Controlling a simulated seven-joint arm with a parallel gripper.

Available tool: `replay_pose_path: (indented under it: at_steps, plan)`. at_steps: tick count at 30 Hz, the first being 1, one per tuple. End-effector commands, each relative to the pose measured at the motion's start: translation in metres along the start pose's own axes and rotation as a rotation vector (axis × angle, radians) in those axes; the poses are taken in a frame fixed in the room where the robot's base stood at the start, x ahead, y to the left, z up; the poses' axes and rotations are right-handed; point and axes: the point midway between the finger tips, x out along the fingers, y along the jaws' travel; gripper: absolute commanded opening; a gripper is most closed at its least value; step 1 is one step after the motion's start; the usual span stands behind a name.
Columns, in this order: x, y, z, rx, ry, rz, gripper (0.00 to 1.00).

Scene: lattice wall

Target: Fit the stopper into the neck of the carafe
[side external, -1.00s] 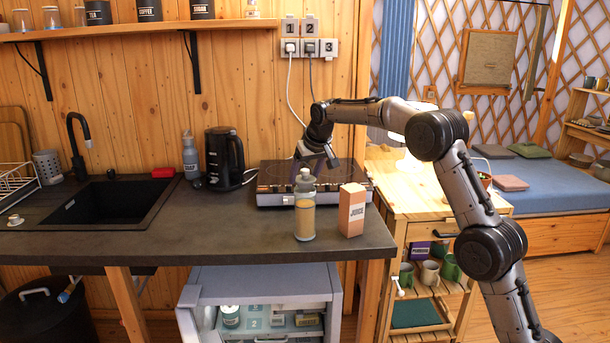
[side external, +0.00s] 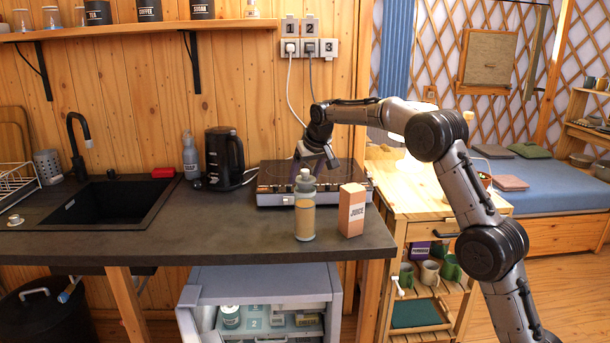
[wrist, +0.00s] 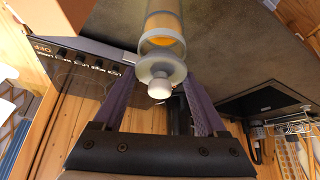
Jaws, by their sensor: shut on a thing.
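The carafe (side external: 305,213) stands upright near the counter's front edge, clear with orange-yellow liquid inside; it also shows at the top of the wrist view (wrist: 164,22). The pale stopper (wrist: 160,86), a round knob with a wider disc, is at the carafe's mouth, in line with the neck. How deep it sits in the neck I cannot tell. My gripper (wrist: 161,76) is shut on the stopper, with one purple-grey finger on each side of it. In the side view my gripper (side external: 312,168) is just at the carafe's top; the finger contact is hard to see there.
A juice carton (side external: 352,212) stands close to the right of the carafe. The hob (side external: 275,198) lies behind them, with a black kettle (side external: 224,160) to its left. The sink (side external: 110,205) is at the far left. The counter left of the carafe is clear.

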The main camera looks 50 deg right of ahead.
Motion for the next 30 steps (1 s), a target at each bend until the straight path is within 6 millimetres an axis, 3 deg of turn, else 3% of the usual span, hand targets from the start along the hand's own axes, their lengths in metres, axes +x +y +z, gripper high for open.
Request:
replay_pose_path:
  at_steps: [30]
  plan:
    - [0.012,0.000,0.006,0.000,0.001,0.000,0.21]
